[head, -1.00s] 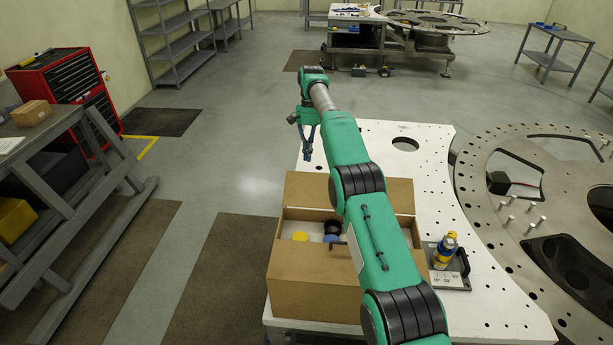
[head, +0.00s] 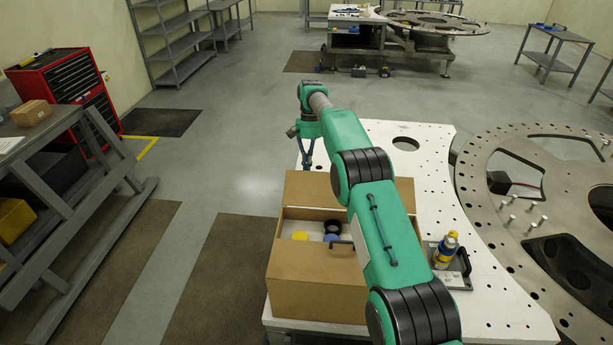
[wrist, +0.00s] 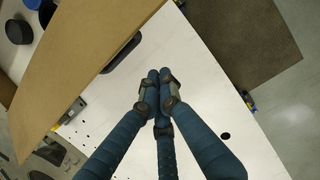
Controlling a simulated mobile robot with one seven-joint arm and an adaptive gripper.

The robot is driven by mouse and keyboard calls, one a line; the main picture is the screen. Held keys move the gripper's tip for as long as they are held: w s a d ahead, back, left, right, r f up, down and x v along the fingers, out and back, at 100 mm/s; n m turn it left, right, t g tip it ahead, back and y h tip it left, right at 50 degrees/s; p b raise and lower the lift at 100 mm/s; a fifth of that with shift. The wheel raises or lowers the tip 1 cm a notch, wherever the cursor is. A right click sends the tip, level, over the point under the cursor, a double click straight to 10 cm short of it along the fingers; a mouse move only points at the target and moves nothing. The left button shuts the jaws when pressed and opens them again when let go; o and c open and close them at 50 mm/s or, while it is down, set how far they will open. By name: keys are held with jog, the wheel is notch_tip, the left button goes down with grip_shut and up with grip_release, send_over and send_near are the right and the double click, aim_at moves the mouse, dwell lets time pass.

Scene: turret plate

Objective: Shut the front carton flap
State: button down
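The open brown carton (head: 315,300) sits on the white plate. My gripper (head: 307,166) is beyond the carton, behind the raised flap. In the wrist view its blue fingers (wrist: 157,80) are drawn together, with nothing seen between them. Contact with the flap cannot be told.
Inside the carton are a yellow item (head: 299,236), a blue one (head: 331,238) and a black one (head: 333,227). A yellow-and-blue bottle (head: 445,250) stands right of the carton. A large perforated ring (head: 500,235) lies further right. The plate (head: 440,150) beyond is mostly clear.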

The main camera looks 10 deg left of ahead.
aim_at(306, 172)
jog(key=shift+s+f+p, duration=0.25)
jog(key=shift+s+p, duration=0.05)
jog(key=shift+s, duration=0.65)
jog(key=shift+s+f+p, duration=0.25)
jog(key=shift+s+p, duration=0.05)
jog(key=shift+s, duration=0.6)
jog(key=shift+s+r+t+b, duration=0.1)
jog(key=shift+r+t+b, duration=0.55)
jog(key=shift+b, duration=0.3)
